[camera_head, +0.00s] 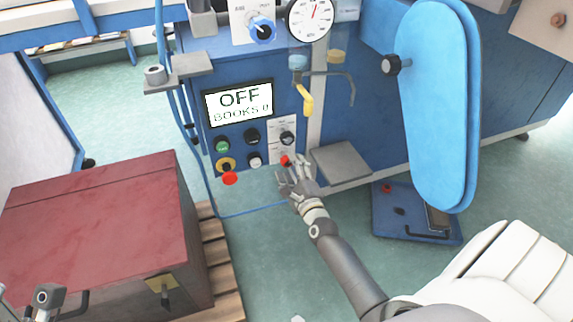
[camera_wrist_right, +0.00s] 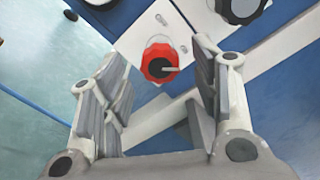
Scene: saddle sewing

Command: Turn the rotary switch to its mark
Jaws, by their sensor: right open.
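A red rotary knob (camera_wrist_right: 160,63) with a pale pointer sits on a white plate in the right wrist view. The pointer lies toward the right there. In the head view the knob (camera_head: 285,160) shows as a small red spot at the foot of the white plate, partly hidden by my fingers. My right gripper (camera_head: 294,172) is open in front of it. In the wrist view the fingers (camera_wrist_right: 160,95) stand apart on either side below the knob, with nothing between them. Grey parts at the lower left corner of the head view look like my left gripper (camera_head: 45,297), mostly cut off.
Above the red knob is a black knob (camera_head: 287,138). Left of it are several push buttons and a red emergency stop (camera_head: 230,178). A screen (camera_head: 239,102) reads OFF. A yellow lever (camera_head: 307,98) hangs above. A blue padded arm (camera_head: 440,105) stands at right, a red-topped box (camera_head: 100,225) at left.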

